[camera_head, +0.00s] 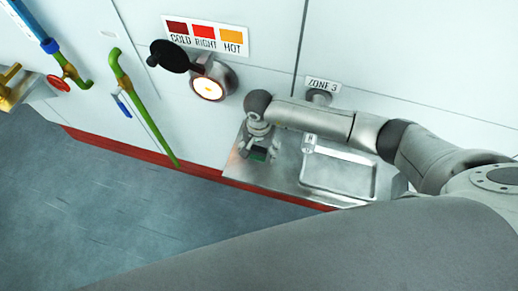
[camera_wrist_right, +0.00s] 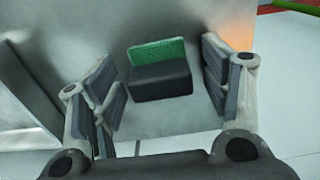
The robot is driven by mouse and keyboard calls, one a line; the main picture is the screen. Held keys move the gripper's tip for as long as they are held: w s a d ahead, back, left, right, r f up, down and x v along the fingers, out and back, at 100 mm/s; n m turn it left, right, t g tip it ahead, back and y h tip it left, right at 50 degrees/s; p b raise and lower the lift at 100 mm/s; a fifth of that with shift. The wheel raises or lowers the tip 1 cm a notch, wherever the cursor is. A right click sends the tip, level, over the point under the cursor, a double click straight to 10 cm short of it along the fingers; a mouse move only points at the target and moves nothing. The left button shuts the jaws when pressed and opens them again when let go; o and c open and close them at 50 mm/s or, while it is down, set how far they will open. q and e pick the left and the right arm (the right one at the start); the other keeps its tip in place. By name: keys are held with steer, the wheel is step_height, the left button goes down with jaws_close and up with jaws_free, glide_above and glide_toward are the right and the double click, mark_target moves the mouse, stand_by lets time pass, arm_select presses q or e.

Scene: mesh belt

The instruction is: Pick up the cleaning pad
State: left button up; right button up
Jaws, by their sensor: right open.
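The cleaning pad (camera_wrist_right: 160,83) is a small block with a dark grey body and a green strip along one side. In the right wrist view it sits on a metal surface between the fingers of my right gripper (camera_wrist_right: 162,78), which is open, with a gap on both sides of the pad. In the head view my right gripper (camera_head: 259,150) points down over the left end of the metal tray, and a bit of the pad's green (camera_head: 259,157) shows beneath it. The rest of the pad is hidden there. My left gripper is not in view.
The metal tray (camera_head: 288,178) has a rectangular recess at its right and stands against a white wall. Left of it on the wall are a round lit port (camera_head: 208,88) with a black cover (camera_head: 170,56), a label, and green pipes (camera_head: 143,103). The floor at left is clear.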

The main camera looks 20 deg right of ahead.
steer(key=c, duration=1.1)
steer(key=shift+r, duration=0.1)
steer(key=shift+w+r+b, duration=0.1)
steer(key=shift+r+b, duration=0.35)
steer(key=shift+b, duration=0.2)
steer(key=shift+s+a+r+b, duration=0.65)
steer(key=shift+s+r+b, duration=0.4)
steer(key=shift+s+r, duration=1.1)
steer(key=shift+s+a+r+b, duration=0.65)
steer(key=shift+s+r+b, duration=0.45)
steer(key=shift+s+r, duration=1.05)
steer(key=shift+s+a+r+b, duration=0.65)
steer(key=shift+s+r+b, duration=0.4)
steer(key=shift+s+r, duration=1.05)
steer(key=shift+s+f, duration=0.4)
